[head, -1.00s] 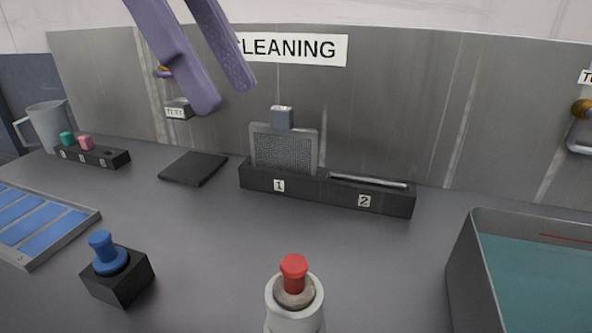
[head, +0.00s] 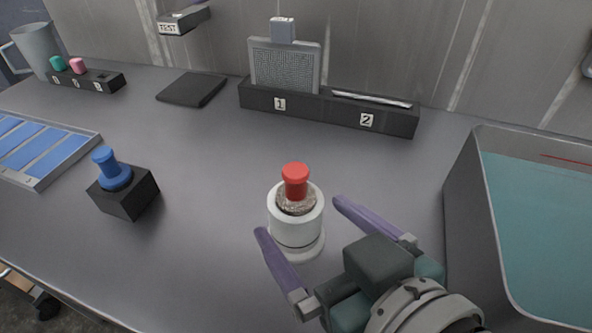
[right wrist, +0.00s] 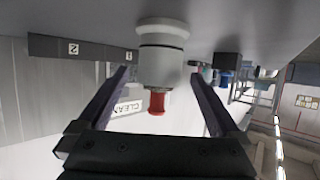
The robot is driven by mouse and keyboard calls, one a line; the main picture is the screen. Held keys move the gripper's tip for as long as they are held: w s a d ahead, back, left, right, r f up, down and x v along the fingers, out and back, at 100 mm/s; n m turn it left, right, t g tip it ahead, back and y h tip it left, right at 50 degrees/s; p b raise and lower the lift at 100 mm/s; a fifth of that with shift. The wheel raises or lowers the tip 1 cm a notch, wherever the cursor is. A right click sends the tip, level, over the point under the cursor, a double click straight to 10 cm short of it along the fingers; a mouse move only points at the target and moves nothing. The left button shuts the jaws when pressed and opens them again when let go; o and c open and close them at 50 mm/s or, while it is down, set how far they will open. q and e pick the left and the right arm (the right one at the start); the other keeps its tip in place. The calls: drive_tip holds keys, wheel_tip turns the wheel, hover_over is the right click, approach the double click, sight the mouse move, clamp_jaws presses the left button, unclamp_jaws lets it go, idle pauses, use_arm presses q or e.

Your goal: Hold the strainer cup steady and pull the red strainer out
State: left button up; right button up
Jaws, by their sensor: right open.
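The strainer cup (head: 296,228) is a white cylinder standing upright on the grey table in the head view. The red strainer (head: 295,181) sits upright in its top, its knob sticking out above a brownish, rough-looking surface. My right gripper (head: 299,216) is open around the cup, one purple finger on each side, with visible gaps. The right wrist view is upside down; there the cup (right wrist: 162,68) lies between the open fingers (right wrist: 158,74), with the red strainer (right wrist: 157,103) pointing down the picture. My left gripper is not in view.
A black block with a blue knob (head: 113,172) stands left of the cup. Behind is a black rack (head: 325,108) labelled 1 and 2. A grey-walled bin (head: 462,190) with teal inside stands at right. A dark pad (head: 191,90) lies at back left.

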sight(285, 200)
drive_tip(key=x, duration=0.7)
drive_tip(key=shift+f, duration=0.1)
